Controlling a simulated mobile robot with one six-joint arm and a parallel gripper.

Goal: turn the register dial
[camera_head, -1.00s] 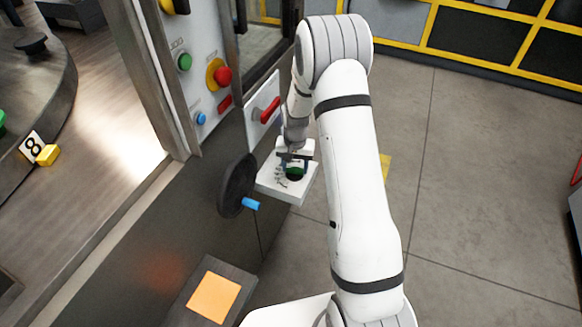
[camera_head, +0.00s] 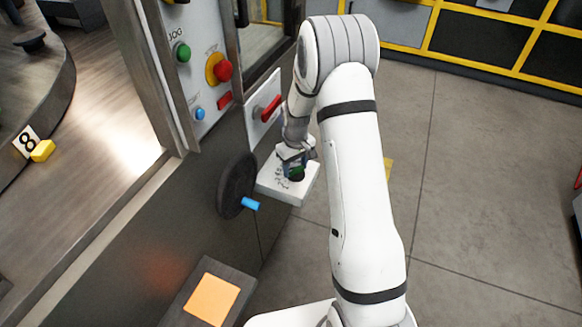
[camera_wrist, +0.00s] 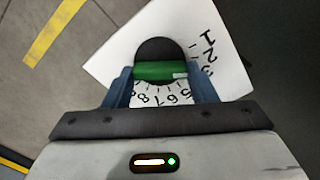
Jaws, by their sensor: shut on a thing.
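The register dial is a dark round knob with a green grip bar (camera_wrist: 160,71), set on a white plate marked with numbers (camera_wrist: 211,49) in the wrist view. In the head view the white plate (camera_head: 273,188) juts from the machine's side, and the dial (camera_head: 297,174) is partly hidden by my gripper. My gripper (camera_wrist: 160,76) has its blue fingers on both ends of the green bar and is shut on it. The gripper also shows above the plate in the head view (camera_head: 293,168). Some of the numbers are covered by the fingers and palm.
A black handwheel with a blue handle (camera_head: 250,203) is just left of the plate. A red switch (camera_head: 270,108) is above it, and a panel with green (camera_head: 183,53) and red (camera_head: 222,70) buttons is further up. Open floor (camera_head: 480,180) lies right of my arm.

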